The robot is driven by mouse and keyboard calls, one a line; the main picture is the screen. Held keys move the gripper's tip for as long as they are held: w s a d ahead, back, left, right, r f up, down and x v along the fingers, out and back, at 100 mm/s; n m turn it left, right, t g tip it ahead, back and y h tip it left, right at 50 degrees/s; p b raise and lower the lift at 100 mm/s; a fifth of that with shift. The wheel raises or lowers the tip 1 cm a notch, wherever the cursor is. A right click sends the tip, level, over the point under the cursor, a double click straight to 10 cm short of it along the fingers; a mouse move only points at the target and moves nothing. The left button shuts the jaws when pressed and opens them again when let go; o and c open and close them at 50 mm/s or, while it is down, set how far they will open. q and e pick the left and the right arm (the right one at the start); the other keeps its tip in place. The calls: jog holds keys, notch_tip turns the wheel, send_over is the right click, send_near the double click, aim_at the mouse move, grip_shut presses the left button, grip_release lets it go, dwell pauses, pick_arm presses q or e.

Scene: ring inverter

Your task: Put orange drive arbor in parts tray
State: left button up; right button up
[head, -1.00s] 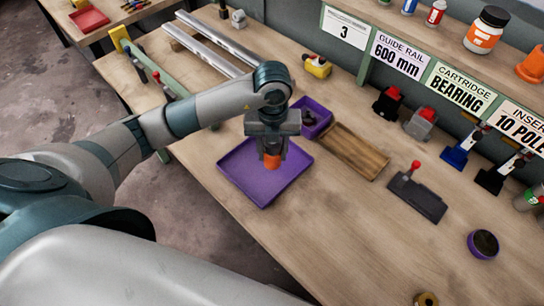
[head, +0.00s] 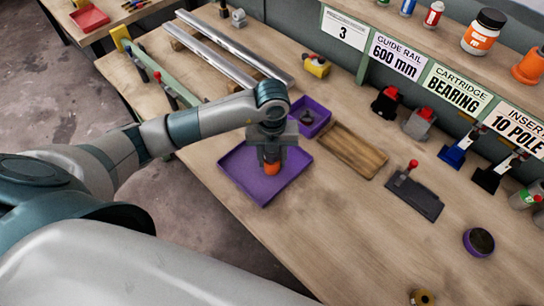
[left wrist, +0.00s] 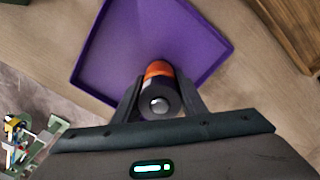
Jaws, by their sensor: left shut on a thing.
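The orange drive arbor (head: 272,168) hangs from my left gripper (head: 269,160), over the purple parts tray (head: 245,181). In the left wrist view the arbor (left wrist: 159,70) shows an orange band and a dark end with a round metal centre. The left gripper (left wrist: 160,98) is shut on it, one finger on each side. The flat tray (left wrist: 190,25) lies behind it and is otherwise empty. I cannot tell whether the arbor's lower end touches the tray floor. My right gripper is not in view.
A small purple bin (head: 318,112) and a wooden tray (head: 350,150) stand right of the parts tray. Metal rails (head: 215,45) lie at the back left. A black plate with a red knob (head: 416,196) lies farther right.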

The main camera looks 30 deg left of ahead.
pick_arm(q)
jog(key=shift+f, duration=0.1)
jog(key=o, duration=1.4)
jog(key=shift+c, duration=0.2)
jog(key=shift+r, duration=0.4)
notch_tip(320, 180, up, 10)
jog(key=shift+b, duration=1.2)
jog(key=shift+r, duration=0.75)
jog(key=shift+s, duration=0.1)
